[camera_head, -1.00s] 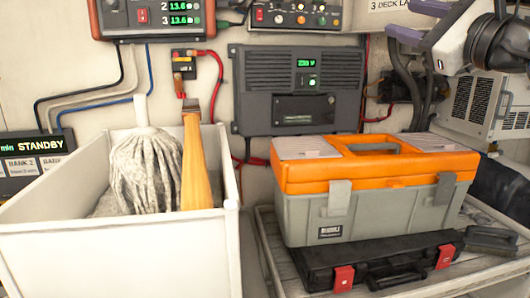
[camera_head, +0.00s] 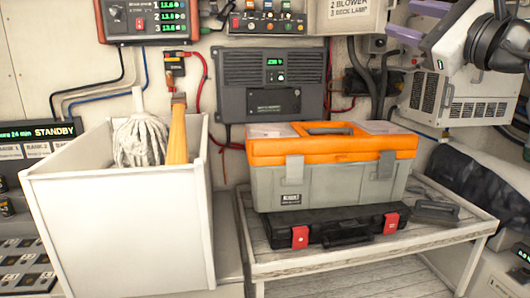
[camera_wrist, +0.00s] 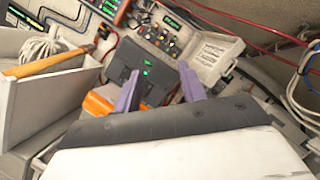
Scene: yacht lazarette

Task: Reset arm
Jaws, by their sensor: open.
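My gripper shows in the wrist view (camera_wrist: 158,90) with two purple fingers spread apart and nothing between them. In the head view its purple fingers (camera_head: 418,22) and part of my arm are at the upper right, raised above and to the right of the orange and grey toolbox (camera_head: 335,185). The fingers are apart from the toolbox and from the wall gear. In the wrist view part of the orange toolbox lid (camera_wrist: 98,103) shows behind the left finger.
A white bin (camera_head: 120,225) holds a mop (camera_head: 140,142) and a wooden handle (camera_head: 177,135). The toolbox rests on a black case (camera_head: 335,226) on a slatted table (camera_head: 290,262). A charger (camera_head: 272,85), switch panel (camera_head: 267,22) and cables line the wall. A vented unit (camera_head: 455,98) is at right.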

